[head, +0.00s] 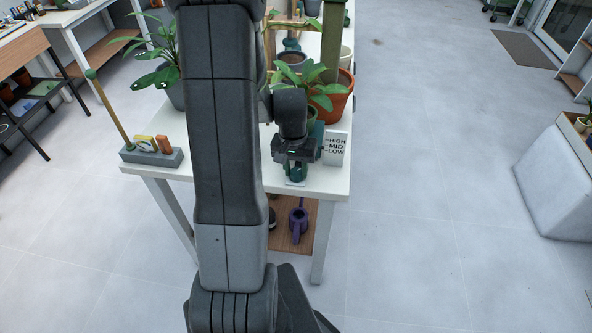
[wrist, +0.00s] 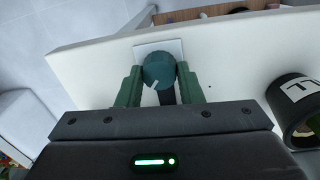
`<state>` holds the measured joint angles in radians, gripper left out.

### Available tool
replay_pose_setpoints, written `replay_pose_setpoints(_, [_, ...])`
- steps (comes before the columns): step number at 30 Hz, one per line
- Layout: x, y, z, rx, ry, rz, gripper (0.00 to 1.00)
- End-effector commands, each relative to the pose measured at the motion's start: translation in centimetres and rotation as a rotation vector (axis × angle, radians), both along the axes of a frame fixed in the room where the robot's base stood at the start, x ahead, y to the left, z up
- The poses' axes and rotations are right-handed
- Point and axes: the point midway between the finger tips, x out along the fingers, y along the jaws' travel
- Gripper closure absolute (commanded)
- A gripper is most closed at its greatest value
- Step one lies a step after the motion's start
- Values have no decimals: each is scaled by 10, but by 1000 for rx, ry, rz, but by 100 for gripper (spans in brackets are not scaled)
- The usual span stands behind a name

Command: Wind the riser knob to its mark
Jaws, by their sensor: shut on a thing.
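The riser knob (wrist: 158,68) is round and dark teal, with a pale pointer line that points down and slightly left in the wrist view. It sits on a white square plate (wrist: 170,46) near the table edge. My gripper (wrist: 160,73) has its two green fingers on either side of the knob, shut on it. In the head view my gripper (head: 297,171) hides most of the knob. A white card (head: 336,148) beside it reads HIGH, MID and LOW from top to bottom. I cannot tell which level is set.
Potted plants (head: 333,104) stand close behind on the white table (head: 222,182). A grey block (head: 152,156) with a stick and small items is at the table's left corner. A purple watering can (head: 298,222) is on the lower shelf.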

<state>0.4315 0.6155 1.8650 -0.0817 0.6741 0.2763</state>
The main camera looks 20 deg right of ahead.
Motion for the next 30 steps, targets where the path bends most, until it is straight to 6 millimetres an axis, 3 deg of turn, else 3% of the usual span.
replay_pose_setpoints(15, [0,0,0,-1,-2,463,90])
replay_pose_setpoints(30, [0,0,1,-2,-2,683,90])
